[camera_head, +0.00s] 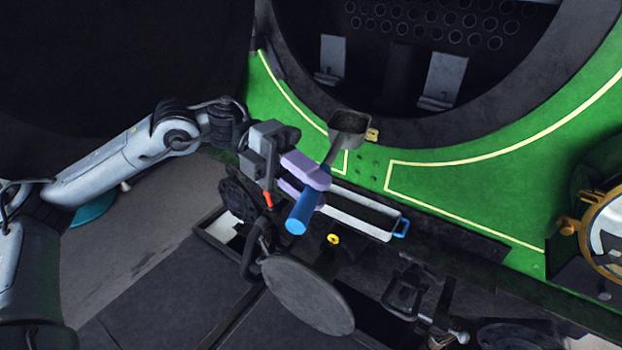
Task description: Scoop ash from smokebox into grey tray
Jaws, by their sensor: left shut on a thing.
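My left gripper (304,180), with lilac fingers, is shut on the shaft of a scoop just above its blue handle (303,214). The grey scoop head (348,128) points up and away, in front of the lower rim of the smokebox (398,75). Dark material shows in the scoop head. The light grey tray (372,229) lies just behind and right of the gripper, below the green front plate. Its blue end handle (401,227) shows at the right; its left end is hidden by the gripper and scoop. My right gripper is not in view.
The green front plate (450,190) with cream lines surrounds the smokebox opening. A yellow knob (333,239), a round buffer plate (308,294) and a coupling (405,290) stand in front. A brass-rimmed lamp (600,230) is at the far right.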

